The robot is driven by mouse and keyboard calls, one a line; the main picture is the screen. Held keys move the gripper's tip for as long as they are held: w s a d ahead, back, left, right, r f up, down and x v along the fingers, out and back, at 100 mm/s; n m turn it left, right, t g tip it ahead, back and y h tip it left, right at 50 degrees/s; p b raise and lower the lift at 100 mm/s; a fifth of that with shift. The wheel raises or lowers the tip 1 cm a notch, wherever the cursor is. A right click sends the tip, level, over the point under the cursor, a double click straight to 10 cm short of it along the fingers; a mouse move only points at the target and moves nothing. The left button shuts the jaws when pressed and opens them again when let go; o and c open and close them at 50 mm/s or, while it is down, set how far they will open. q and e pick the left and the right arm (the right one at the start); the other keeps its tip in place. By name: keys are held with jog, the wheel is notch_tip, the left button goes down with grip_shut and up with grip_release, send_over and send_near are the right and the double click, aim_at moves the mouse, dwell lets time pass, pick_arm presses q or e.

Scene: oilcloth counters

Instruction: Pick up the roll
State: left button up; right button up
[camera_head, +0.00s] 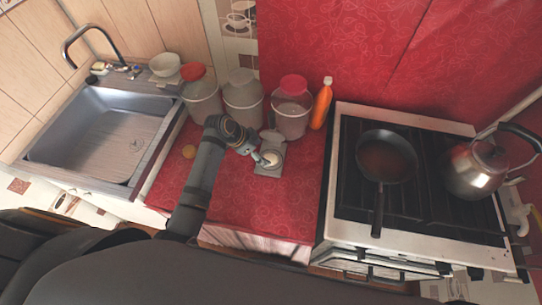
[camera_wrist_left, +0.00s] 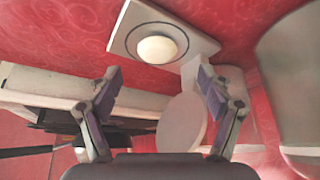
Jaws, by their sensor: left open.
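A pale cream round thing (camera_head: 272,158) sits on a grey square-based item (camera_head: 268,172) by my left gripper (camera_head: 262,157). I cannot tell for sure which one is the roll. In the left wrist view the cream thing (camera_wrist_left: 158,50) sits inside a dark ring on the pale square base (camera_wrist_left: 122,40), beyond the fingertips. My left gripper (camera_wrist_left: 163,80) is open, with a pale disc (camera_wrist_left: 182,122) showing between its fingers; contact is unclear. My right gripper is out of view.
Several lidded jars (camera_head: 243,102) and an orange bottle (camera_head: 321,104) stand along the back of the counter. A sink (camera_head: 100,135) lies left. A stove with a black pan (camera_head: 386,155) and a kettle (camera_head: 478,168) is right. The front of the red counter (camera_head: 275,215) is clear.

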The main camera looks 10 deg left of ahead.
aim_at(272, 157)
pick_arm(q)
jog(key=shift+w+d+f+p, duration=0.15)
jog(key=shift+d+f+p, duration=0.2)
jog(key=shift+d+f, duration=0.1)
jog(key=x, duration=0.2)
jog(key=shift+d+f, duration=0.25)
jog(key=shift+d, duration=0.1)
jog(key=shift+w+d+f, duration=0.25)
jog(key=shift+f, duration=0.25)
jog(key=shift+a, duration=0.1)
jog(key=shift+c, duration=0.2)
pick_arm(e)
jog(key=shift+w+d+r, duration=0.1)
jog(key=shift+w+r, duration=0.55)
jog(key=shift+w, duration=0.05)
pick_arm(q)
jog(key=shift+c, duration=1.3)
jog(key=c, duration=0.9)
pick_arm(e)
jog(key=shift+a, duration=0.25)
pick_arm(q)
jog(key=shift+r, duration=0.1)
